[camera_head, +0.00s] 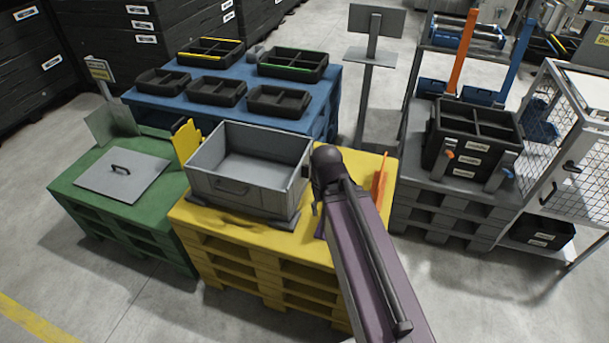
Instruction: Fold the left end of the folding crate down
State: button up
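The grey folding crate (237,196) stands on the yellow pallet stand (285,246). Its long front and back walls are up. Its left end (204,150) also stands upright, beside a yellow upright plate (186,143). The crate looks empty, with a plain grey floor inside. My arm reaches in from the lower right and ends by the crate's right end. My gripper (317,208) is mostly hidden behind my own arm there. I cannot tell whether its fingers are open or shut, or whether it touches the crate.
A green stand (72,190) on the left holds a grey lid (123,174) with a handle. A blue table (318,100) behind holds several black trays. An orange upright plate (380,182) stands right of my arm. A black divided crate (465,140) sits on a grey stand at right.

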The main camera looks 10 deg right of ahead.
jog(key=shift+w, duration=0.1)
grip_shut()
jog(key=w+d+m+y+b, duration=0.1)
jog(key=w+m, duration=0.2)
jog(key=m, duration=0.1)
jog(key=w+d+f+m+t+y+b, duration=0.1)
jog(key=w+d+m+y, duration=0.1)
jog(key=w+m, duration=0.1)
jog(key=w+d+f+m+y+b, duration=0.1)
jog(key=w+m, duration=0.2)
jog(key=m, duration=0.2)
jog(key=shift+w+d, duration=0.1)
jog(key=shift+d, duration=0.15)
jog(key=w+d+r+m+t+y+b, duration=0.1)
jog(key=w+d+m+t+y+b, duration=0.2)
jog(key=w+d+m, duration=0.4)
jog(key=shift+w+d+m+t+y, duration=0.35)
jog(key=shift+d+m, duration=0.3)
jog(key=shift+m, duration=1.85)
jog(key=shift+r, duration=0.1)
